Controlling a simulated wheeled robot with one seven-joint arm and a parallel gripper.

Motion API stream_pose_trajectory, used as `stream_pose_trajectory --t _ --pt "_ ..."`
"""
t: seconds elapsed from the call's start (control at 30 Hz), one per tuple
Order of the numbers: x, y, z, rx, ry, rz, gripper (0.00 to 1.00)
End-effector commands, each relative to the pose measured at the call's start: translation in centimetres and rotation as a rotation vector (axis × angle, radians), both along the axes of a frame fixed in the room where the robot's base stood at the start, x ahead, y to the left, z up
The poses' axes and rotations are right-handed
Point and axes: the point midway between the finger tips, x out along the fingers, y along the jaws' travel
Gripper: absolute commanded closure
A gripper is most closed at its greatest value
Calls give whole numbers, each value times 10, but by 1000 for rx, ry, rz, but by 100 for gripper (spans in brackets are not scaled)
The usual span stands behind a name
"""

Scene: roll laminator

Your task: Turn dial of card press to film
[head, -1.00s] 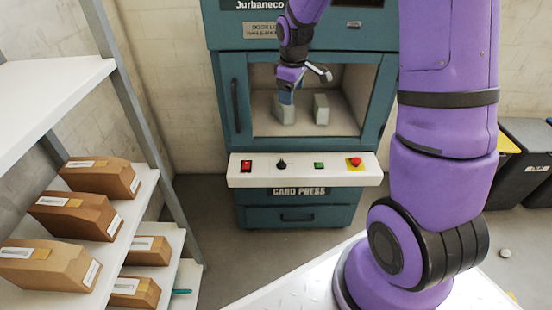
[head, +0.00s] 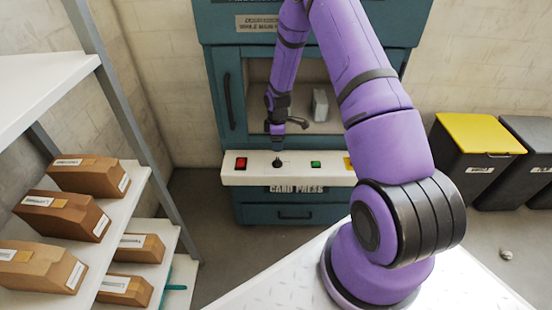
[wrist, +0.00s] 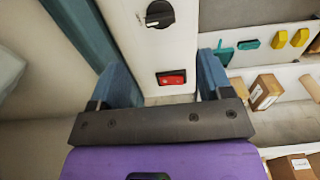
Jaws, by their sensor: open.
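The card press (head: 228,60) is a teal cabinet with a white control panel (head: 263,176) along its front. The dial (head: 278,161) is a small black knob on that panel, right of a red switch (head: 241,163). In the wrist view the dial (wrist: 158,14) shows at the top edge, its grip bar lying roughly across the picture; no setting label is readable. My gripper (head: 277,133) is just above the dial in the head view, apart from it. In the wrist view my gripper's blue fingers (wrist: 165,78) are open and empty, with the red switch (wrist: 171,78) between them.
A grey block (head: 320,105) stands in the press window. Shelves with brown boxes (head: 88,177) are at left; bins (head: 478,135) are at right.

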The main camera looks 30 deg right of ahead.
Motion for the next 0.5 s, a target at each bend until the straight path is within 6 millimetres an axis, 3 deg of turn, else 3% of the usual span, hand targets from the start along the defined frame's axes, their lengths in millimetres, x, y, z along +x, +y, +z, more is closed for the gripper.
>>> stream_pose_trajectory --t 0.5 --pt "-1 0 -83 0 2 -1 28"
